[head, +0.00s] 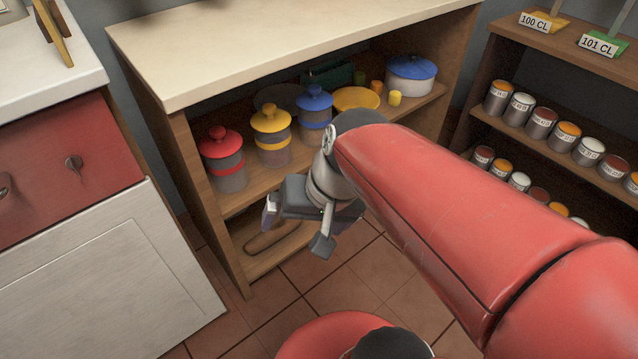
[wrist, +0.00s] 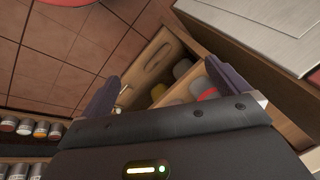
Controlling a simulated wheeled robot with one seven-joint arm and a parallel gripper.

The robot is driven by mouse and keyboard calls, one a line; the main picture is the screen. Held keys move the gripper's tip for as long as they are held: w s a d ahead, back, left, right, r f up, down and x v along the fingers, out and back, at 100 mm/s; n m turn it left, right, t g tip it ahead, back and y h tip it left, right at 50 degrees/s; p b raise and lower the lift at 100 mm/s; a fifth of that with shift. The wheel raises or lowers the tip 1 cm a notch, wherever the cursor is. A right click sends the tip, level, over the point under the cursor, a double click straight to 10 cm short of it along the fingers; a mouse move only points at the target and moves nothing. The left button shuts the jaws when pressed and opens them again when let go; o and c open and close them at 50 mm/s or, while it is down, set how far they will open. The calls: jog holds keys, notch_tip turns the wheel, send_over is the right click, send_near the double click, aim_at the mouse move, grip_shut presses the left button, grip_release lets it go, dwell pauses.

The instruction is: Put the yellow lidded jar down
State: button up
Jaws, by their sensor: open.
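The yellow lidded jar (head: 272,136) stands upright on the upper shelf of the wooden cabinet. It is between the red-lidded jar (head: 224,160) and the blue-lidded jar (head: 315,113). My gripper (head: 295,229) is in front of the cabinet, below and apart from the jars. Its fingers are spread with nothing between them. In the wrist view the open fingers (wrist: 163,90) point toward the cabinet, and small parts of the jars show beyond the right finger.
The cabinet's worktop (head: 290,40) overhangs the shelf. A yellow plate (head: 356,99), a small yellow cup (head: 395,98) and a blue-lidded pot (head: 410,78) share the shelf. A shelf of cans (head: 545,125) stands right. A red-and-white unit (head: 90,240) is left.

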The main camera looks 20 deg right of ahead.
jog(key=d+r+n+h, duration=0.1)
jog(key=s+d+r+n+t, duration=0.1)
jog(key=d+r+n+t+h, duration=0.1)
jog(key=shift+s+d+h, duration=0.3)
jog(key=shift+s+d, duration=0.05)
dwell(1.1)
